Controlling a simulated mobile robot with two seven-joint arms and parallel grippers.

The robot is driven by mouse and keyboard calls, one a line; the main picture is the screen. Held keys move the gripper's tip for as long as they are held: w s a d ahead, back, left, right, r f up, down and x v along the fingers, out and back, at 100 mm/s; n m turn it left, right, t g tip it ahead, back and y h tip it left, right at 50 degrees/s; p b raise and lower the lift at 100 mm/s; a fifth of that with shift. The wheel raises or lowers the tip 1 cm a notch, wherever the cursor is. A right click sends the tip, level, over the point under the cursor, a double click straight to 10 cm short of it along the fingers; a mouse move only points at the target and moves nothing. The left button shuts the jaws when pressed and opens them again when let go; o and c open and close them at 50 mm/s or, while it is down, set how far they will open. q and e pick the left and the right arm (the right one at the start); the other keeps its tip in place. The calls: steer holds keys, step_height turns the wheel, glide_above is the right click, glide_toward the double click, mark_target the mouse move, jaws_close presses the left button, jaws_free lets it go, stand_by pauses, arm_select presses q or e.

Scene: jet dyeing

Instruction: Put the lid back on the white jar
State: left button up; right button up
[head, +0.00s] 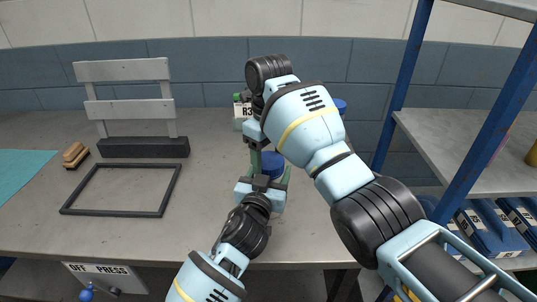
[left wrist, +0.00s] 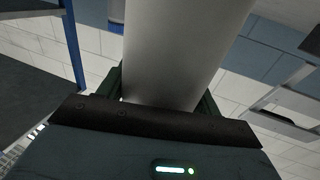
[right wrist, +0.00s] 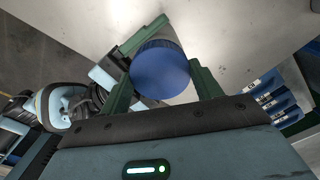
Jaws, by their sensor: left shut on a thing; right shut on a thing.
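The white jar (left wrist: 180,50) stands between the green fingers of my left gripper (left wrist: 160,98), which is shut on it. In the left wrist view its upper end runs out of frame. The round blue lid (right wrist: 160,70) is between the fingers of my right gripper (right wrist: 165,75), which is shut on it. In the head view the lid (head: 272,161) shows just above my left gripper (head: 264,180), and my right gripper (head: 256,148) reaches down beside it. A pale patch shows beside the lid in the right wrist view. I cannot tell whether the lid is seated on the jar.
A labelled container with a green cap (head: 238,97) stands behind my right gripper. Another blue-topped object (head: 340,106) is partly hidden by my right arm. A dark frame (head: 122,190) lies left on the table. A blue-posted shelf (head: 460,140) stands right.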

steer(key=shift+m, duration=0.8)
steer(key=o, duration=0.9)
